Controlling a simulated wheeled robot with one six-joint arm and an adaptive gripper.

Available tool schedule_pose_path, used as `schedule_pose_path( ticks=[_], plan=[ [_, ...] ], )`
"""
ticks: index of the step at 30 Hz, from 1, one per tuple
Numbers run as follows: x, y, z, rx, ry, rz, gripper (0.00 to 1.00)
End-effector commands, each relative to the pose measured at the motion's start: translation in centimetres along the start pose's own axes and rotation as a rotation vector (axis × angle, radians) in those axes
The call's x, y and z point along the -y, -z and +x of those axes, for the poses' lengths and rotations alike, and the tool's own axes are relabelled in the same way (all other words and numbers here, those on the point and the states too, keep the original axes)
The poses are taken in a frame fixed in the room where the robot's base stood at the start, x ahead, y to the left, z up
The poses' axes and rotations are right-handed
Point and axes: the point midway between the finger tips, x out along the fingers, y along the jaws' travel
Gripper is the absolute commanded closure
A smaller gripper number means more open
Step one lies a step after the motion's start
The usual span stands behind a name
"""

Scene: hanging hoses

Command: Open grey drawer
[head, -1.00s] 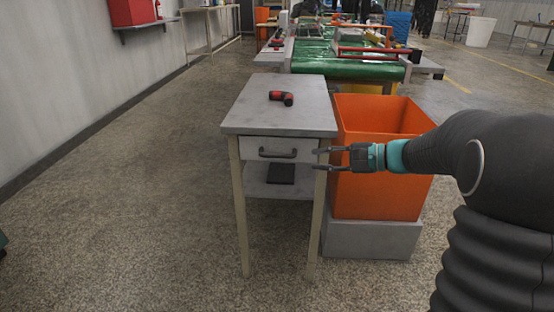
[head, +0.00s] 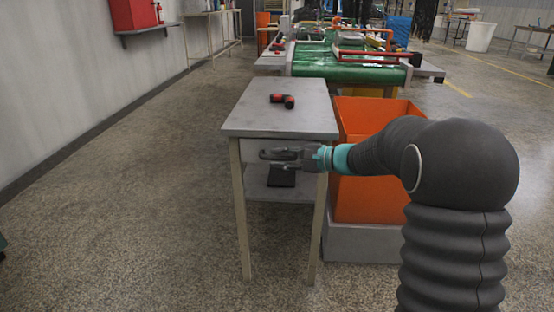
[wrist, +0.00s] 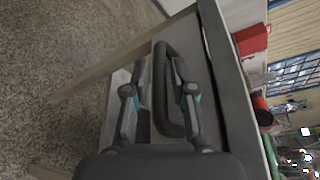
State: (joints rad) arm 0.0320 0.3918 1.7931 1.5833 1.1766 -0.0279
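The grey drawer (head: 249,147) sits shut under the top of a grey table; its front is partly hidden behind my gripper in the head view. Its dark handle (wrist: 162,92) shows as a long loop in the wrist view. My gripper (head: 268,161) is in front of the drawer, reaching in from the right. In the wrist view its two fingers (wrist: 160,65) are spread, with the handle's bar between them, closer to the right finger. I cannot tell whether a finger touches it.
A red and black tool (head: 283,100) lies on the table top (head: 265,120). A dark flat object (head: 281,178) lies on the lower shelf. An orange bin (head: 365,200) stands right of the table, behind my arm. The floor to the left is clear.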

Motion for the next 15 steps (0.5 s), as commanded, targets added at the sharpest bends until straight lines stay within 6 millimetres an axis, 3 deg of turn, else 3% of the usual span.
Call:
schedule_pose_path(
  ticks=[4,13,15],
  plan=[
    [-0.06,-0.01,0.97,0.000,-0.001,0.000,0.75],
    [-0.05,0.01,1.12,0.000,-0.001,0.000,0.75],
    [-0.05,0.00,1.11,0.000,-0.001,0.000,0.90]
  ],
)
